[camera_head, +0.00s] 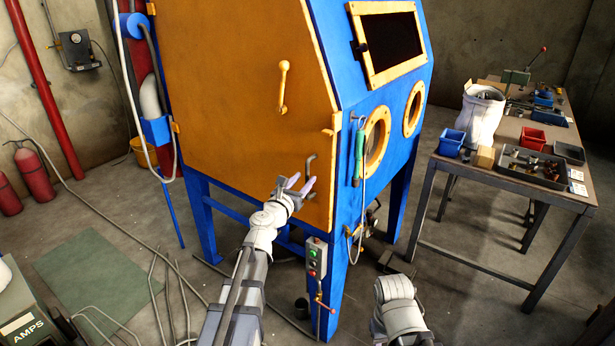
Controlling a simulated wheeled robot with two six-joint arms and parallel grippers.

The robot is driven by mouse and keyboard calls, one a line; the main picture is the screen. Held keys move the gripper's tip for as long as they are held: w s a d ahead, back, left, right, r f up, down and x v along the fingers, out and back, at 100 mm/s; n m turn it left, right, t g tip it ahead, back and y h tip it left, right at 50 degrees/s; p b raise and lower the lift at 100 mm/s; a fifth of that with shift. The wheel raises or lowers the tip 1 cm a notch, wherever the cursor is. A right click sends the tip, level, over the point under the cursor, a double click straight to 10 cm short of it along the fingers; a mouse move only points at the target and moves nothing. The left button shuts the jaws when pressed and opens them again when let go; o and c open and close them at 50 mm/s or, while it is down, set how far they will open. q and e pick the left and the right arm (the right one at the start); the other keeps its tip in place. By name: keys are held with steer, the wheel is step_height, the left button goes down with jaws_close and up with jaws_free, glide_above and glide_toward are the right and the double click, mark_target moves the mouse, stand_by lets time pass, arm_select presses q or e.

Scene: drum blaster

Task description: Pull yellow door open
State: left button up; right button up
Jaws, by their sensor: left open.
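The yellow door (225,95) covers the left side of the blue blasting cabinet (355,100) and looks closed. A yellow lever handle (283,85) sits high on the door, and a dark grey handle (309,176) is low near its right edge. My left gripper (298,185) is open in front of the door's lower right, close to the dark handle. Whether the fingers touch the handle cannot be told. My right arm (397,305) shows low at the right of the cabinet. Its gripper fingers cannot be made out.
A control box (316,258) with buttons hangs below the cabinet's front corner. A workbench (500,180) with bins and tools stands at the right. A green mat (95,275), loose hoses and red cylinders (33,172) are on the left floor. Floor left of the door is mostly open.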

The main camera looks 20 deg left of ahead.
mark_target(307, 196)
arm_select(q)
steer(key=w, duration=0.3)
steer(key=shift+w+d, duration=0.15)
steer(key=shift+d, duration=0.1)
jaws_close()
stand_by(1.2)
